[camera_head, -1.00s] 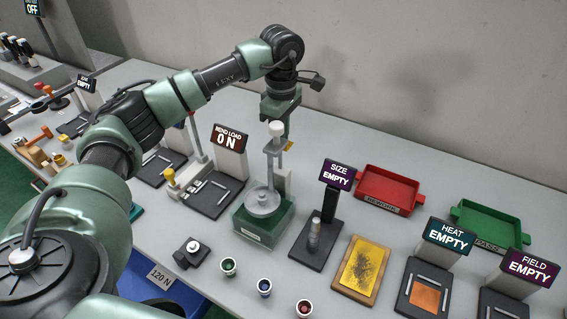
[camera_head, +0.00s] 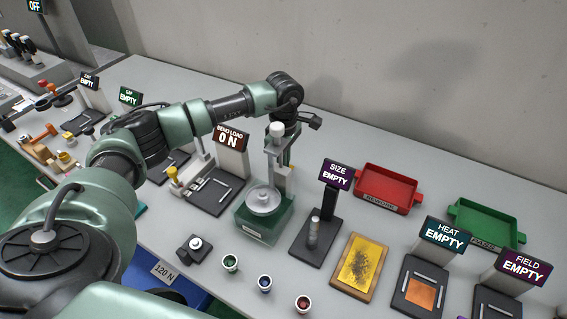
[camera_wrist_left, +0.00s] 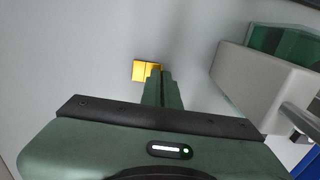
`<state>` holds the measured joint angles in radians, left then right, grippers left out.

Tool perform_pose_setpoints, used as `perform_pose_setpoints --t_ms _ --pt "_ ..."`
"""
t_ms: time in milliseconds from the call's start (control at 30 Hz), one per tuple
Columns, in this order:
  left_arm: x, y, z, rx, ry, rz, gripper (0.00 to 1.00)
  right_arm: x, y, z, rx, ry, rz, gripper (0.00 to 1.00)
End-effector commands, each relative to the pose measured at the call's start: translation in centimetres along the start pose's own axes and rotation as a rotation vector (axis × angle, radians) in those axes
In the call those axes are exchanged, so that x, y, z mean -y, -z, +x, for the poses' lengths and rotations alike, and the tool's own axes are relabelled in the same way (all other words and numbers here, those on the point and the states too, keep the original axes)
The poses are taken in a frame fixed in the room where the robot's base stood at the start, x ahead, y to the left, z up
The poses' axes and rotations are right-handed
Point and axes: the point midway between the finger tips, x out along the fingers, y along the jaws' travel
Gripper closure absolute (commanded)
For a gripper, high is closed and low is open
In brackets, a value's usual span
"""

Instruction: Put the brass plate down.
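The brass plate (camera_wrist_left: 142,70) is a small yellow square at the tips of my left gripper (camera_wrist_left: 158,74) in the left wrist view. The fingers are close together and shut on its edge. Pale grey surface lies beyond the plate; I cannot tell whether the plate touches it. In the head view my left arm reaches behind the green-based press (camera_head: 264,214). The press's column hides most of the gripper there, and only a sliver of brass shows beside it. My right gripper is in neither view.
The bend load station (camera_head: 213,190) is left of the press. The size station (camera_head: 315,245) is to its right, with a red tray (camera_head: 386,188) and a green tray (camera_head: 486,224) beyond. Grey tabletop behind the press, along the wall, looks clear.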

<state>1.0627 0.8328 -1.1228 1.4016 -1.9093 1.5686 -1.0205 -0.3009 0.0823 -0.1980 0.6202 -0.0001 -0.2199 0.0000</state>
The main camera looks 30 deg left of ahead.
Motion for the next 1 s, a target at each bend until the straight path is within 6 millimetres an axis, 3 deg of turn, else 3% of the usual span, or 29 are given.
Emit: perform_pose_setpoints --t_ms 67,133,167,567,667,1000 --pt "0.0 0.0 0.4 0.0 0.0 0.0 1.0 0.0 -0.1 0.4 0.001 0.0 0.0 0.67" --pt "0.0 0.0 0.2 0.0 0.0 0.0 0.79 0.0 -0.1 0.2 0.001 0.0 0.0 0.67" --pt "0.0 0.0 0.2 0.0 0.0 0.0 0.76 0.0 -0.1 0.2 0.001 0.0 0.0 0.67" --pt "-0.1 0.0 -0.4 0.0 -0.001 0.0 0.76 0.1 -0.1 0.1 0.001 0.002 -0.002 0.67" --pt "-0.1 0.0 -1.7 0.001 -0.004 0.0 0.76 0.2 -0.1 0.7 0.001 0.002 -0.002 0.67" --pt "-0.1 0.0 -8.9 0.001 -0.006 0.0 0.76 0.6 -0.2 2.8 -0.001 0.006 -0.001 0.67"
